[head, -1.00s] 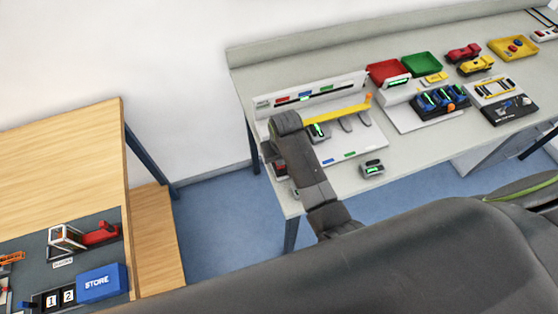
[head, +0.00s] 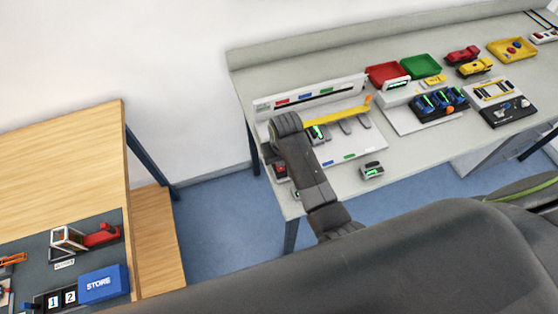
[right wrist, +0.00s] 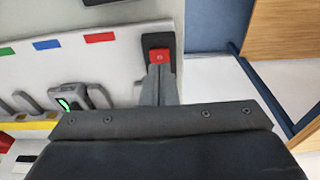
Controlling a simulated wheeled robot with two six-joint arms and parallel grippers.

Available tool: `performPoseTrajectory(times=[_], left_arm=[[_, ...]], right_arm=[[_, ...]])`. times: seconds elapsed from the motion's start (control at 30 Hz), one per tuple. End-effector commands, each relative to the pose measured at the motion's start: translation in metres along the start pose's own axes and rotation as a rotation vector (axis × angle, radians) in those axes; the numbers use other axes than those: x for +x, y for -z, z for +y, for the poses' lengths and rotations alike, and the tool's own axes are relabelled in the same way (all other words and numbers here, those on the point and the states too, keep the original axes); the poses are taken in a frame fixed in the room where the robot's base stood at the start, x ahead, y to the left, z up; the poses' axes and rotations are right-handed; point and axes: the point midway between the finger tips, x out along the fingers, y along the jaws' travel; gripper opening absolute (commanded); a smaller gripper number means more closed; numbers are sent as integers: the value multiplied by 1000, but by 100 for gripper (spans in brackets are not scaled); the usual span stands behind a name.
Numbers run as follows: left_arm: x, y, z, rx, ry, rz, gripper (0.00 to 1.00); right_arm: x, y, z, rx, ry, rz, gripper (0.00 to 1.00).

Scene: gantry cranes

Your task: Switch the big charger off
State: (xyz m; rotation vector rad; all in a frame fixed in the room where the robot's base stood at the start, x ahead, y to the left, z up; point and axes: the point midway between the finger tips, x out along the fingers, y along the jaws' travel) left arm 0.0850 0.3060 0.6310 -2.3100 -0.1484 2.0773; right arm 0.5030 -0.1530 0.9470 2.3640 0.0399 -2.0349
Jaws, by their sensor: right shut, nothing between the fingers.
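The big charger (head: 371,141) is a pale station with a back board, a row of slots and a yellow bar, at the left end of the grey table. Its red switch (right wrist: 160,55) sits in a black housing at the station's end. The switch also shows, partly covered, in the head view (head: 280,170). My right gripper (right wrist: 158,70) is shut and empty, its fingertips right at the red switch's near edge. I cannot tell whether they press on it. In the head view my right wrist hides most of the fingers. My left gripper is not in view.
A handheld device with a green display (head: 372,170) lies at the table's front edge. A smaller charger with blue devices (head: 438,102), red (head: 385,74) and green (head: 421,66) trays stand to the right. A wooden table (head: 70,150) is at the left, across a floor gap.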

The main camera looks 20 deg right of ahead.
Motion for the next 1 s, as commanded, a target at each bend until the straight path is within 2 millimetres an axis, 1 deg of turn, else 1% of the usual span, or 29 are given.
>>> performPoseTrajectory(times=[0.03, 0.1, 0.17, 0.6, 0.73, 1.0], left_arm=[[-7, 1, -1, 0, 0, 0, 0], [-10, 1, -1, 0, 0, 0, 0], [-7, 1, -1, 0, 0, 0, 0], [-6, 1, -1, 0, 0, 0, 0], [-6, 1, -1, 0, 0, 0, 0], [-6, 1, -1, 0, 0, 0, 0]], right_arm=[[-8, 2, 0, 0, 0, 1, 0], [-13, 2, 0, 0, 0, 2, 0], [-15, 3, 0, 0, 0, 3, 0], [-49, 8, 0, 0, 0, 2, 0], [-54, 8, 0, -1, 0, 1, 0], [-54, 8, 0, 0, 0, 0, 0]])
